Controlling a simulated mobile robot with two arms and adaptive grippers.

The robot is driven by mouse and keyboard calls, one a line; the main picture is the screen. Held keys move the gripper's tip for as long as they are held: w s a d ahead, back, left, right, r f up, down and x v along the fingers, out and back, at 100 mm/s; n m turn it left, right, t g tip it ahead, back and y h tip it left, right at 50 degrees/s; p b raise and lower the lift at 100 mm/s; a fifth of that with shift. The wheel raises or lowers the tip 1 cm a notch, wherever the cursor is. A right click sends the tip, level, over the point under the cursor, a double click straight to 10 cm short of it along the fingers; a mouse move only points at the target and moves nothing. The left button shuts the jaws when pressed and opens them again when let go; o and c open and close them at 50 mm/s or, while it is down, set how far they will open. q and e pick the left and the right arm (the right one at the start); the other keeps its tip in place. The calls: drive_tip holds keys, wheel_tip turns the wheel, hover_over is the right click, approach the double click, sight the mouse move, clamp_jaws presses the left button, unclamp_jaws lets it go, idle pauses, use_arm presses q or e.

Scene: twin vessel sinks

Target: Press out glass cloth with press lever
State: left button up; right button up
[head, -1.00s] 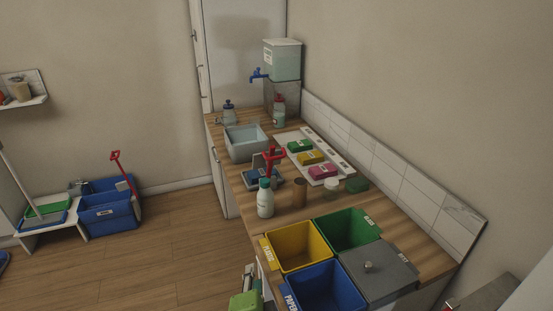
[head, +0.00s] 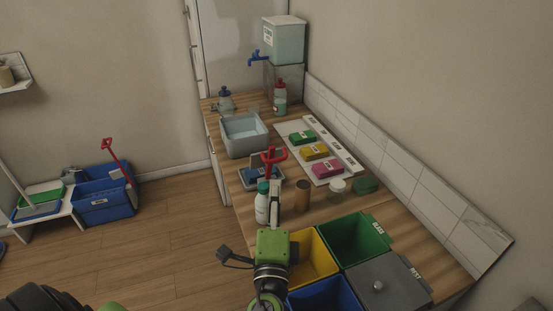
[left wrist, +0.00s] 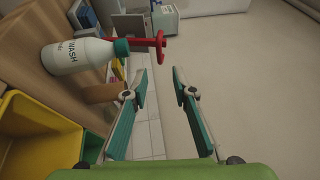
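The red press lever (head: 272,158) stands up from a small grey press (head: 278,181) on the wooden counter. A blue cloth (head: 258,174) with a pale label lies in the press; the label is too small to read. My left gripper (head: 274,190) is raised in front of the press, close to the white bottle, and partly hides the press. In the left wrist view the gripper (left wrist: 158,75) has its fingers spread with nothing between them. The red lever (left wrist: 147,43) shows there beyond and left of the fingertips. My right gripper is not in view.
A white wash bottle (head: 262,207) stands beside the press, with a brown cup (head: 303,191) to the right. Green, yellow (head: 314,152) and pink cloths lie on a white tray. A grey basin (head: 243,149) is behind. Colored bins (head: 393,241) fill the near counter.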

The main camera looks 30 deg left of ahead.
sight(277, 161)
use_arm(q)
drive_tip(key=p+x, duration=0.2)
drive_tip(key=x, duration=0.7)
drive_tip(key=shift+w+p, duration=0.3)
drive_tip(key=shift+w, duration=0.05)
drive_tip(key=shift+w+a, duration=0.25)
drive_tip(key=shift+w, duration=0.1)
drive_tip(key=c, duration=0.6)
clamp_jaws()
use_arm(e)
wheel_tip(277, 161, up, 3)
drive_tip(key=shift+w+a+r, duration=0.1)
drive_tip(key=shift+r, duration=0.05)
